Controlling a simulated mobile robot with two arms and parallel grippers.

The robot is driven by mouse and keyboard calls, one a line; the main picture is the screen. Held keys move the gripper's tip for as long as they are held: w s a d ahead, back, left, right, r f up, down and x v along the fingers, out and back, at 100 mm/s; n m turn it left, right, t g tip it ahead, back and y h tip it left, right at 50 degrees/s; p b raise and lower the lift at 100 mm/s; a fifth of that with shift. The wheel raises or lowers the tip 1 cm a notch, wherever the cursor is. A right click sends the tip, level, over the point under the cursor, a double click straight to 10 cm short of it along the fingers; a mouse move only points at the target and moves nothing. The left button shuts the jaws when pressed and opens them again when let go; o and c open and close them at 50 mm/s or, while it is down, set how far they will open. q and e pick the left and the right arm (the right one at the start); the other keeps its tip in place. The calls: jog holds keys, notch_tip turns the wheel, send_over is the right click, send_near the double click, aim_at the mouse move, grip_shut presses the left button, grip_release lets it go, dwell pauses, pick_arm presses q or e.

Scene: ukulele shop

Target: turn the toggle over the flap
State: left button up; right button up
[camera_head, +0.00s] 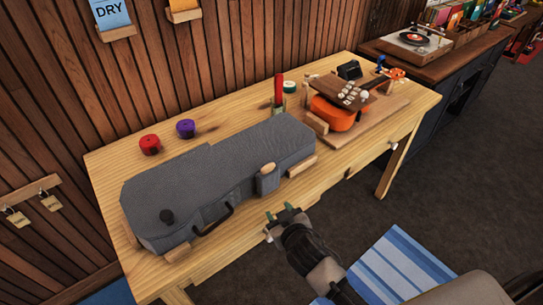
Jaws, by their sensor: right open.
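A closed grey ukulele case (215,180) lies along the front left of the wooden workbench. A small grey flap (268,184) hangs down its front side, towards the right end. A pale wooden toggle (267,169) sits at the top of the flap; its exact turn is too small to tell. My right gripper (280,213) is open and empty, in front of the bench's front edge, below and a little right of the flap, apart from it. My left gripper is not in view.
The case has a dark handle (213,221) and a dark round knob (167,216). Wooden blocks (302,165) flank it. An orange ukulele body (336,112) lies at the right. Floor in front holds a blue striped mat (400,262).

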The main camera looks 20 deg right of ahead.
jog(key=w+a+r+n+t+y, duration=0.25)
jog(key=a+r+n+y, duration=0.2)
jog(key=r, duration=0.25)
jog(key=w+a+r+n+t+y, duration=0.25)
jog(key=w+a+r+y, duration=0.2)
jog(key=r, duration=0.25)
jog(key=a+r+n+g+y, duration=0.4)
jog(key=a+n+g+y, duration=0.2)
jog(key=n+g+y, duration=0.15)
jog(key=n+g+h+p, duration=0.2)
jog(key=n+g+h, duration=0.3)
jog(key=g+h, duration=0.9)
send_over(268, 166)
jog(key=t+h, duration=0.3)
jog(key=shift+m, duration=0.25)
notch_tip(268, 166, down, 10)
jog(key=shift+f+p, duration=0.2)
jog(key=shift+p, duration=0.45)
jog(key=shift+c, duration=0.2)
